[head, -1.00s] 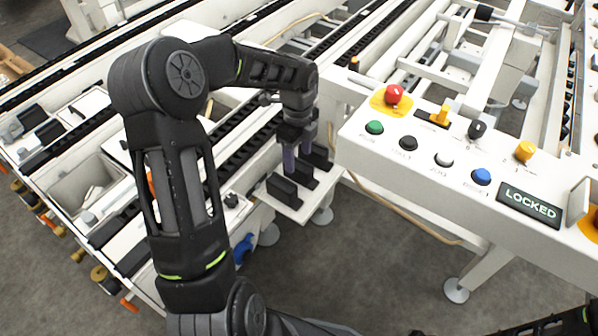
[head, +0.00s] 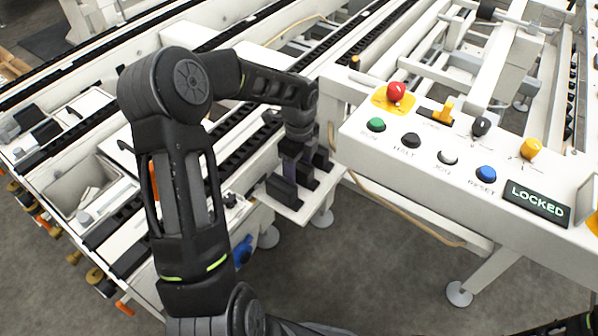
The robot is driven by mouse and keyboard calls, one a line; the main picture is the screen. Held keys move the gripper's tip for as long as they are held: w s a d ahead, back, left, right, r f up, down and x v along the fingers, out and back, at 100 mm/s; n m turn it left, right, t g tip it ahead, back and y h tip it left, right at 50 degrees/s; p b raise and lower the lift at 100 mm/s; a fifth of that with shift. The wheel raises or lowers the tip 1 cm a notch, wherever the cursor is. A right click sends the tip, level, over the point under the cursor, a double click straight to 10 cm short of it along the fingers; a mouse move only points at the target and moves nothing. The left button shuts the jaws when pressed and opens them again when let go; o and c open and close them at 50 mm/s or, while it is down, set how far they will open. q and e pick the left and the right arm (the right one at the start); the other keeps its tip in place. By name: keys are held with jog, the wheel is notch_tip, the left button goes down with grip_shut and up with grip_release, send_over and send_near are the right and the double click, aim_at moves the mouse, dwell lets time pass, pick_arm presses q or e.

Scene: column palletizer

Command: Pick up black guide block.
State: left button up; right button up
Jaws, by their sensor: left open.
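Several black guide blocks stand upright in a row on a small white shelf (head: 296,214) at the side of the machine. The front guide block (head: 281,190) shows best. The ones behind it, such as the rear block (head: 321,160), are partly hidden by my gripper. My left gripper (head: 297,173) points down with its jaws open, its fingers low among the blocks around the middle of the row. I cannot tell whether the fingers touch a block. My right gripper is not in view; only a dark part of my right arm shows at the bottom right edge.
A white control panel (head: 400,157) with coloured buttons and a display (head: 537,201) reading LOCKED stands just right of the shelf. Conveyor rails and a white bin (head: 78,187) lie to the left. Grey floor (head: 370,270) is open below.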

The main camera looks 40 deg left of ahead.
pick_arm(q)
jog(key=shift+c, duration=0.6)
grip_shut()
